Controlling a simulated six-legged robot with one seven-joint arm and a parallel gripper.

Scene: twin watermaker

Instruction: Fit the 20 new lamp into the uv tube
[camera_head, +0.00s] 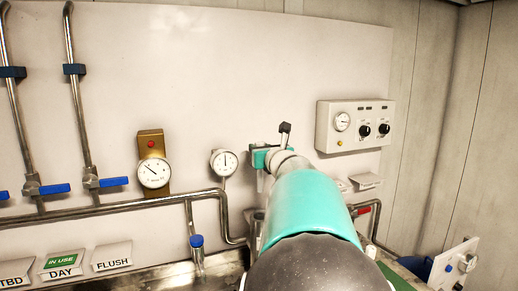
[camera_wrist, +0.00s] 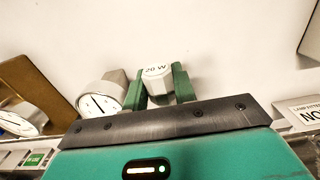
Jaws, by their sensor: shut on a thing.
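My gripper (camera_wrist: 160,84) has green fingers shut on the 20 lamp (camera_wrist: 157,71), a pale faceted piece marked "20 W". In the wrist view it stands up between the fingers against the white panel. In the head view my gripper (camera_head: 268,157) is mostly hidden behind my turquoise arm, in front of the panel right of a round gauge. A dark-tipped piece (camera_head: 284,129) shows just above it; I cannot tell if it is part of the lamp. I cannot make out the uv tube in either view; my arm covers much of the panel's lower right.
A gauge (camera_head: 224,162) is close left of my gripper; a brass-backed gauge (camera_head: 154,173) is farther left. A control box (camera_head: 355,126) is on the right. Pipes (camera_head: 120,204) and blue-handled valves run along the left. A "LAMP FITTED" plate (camera_wrist: 306,114) is partly cut off.

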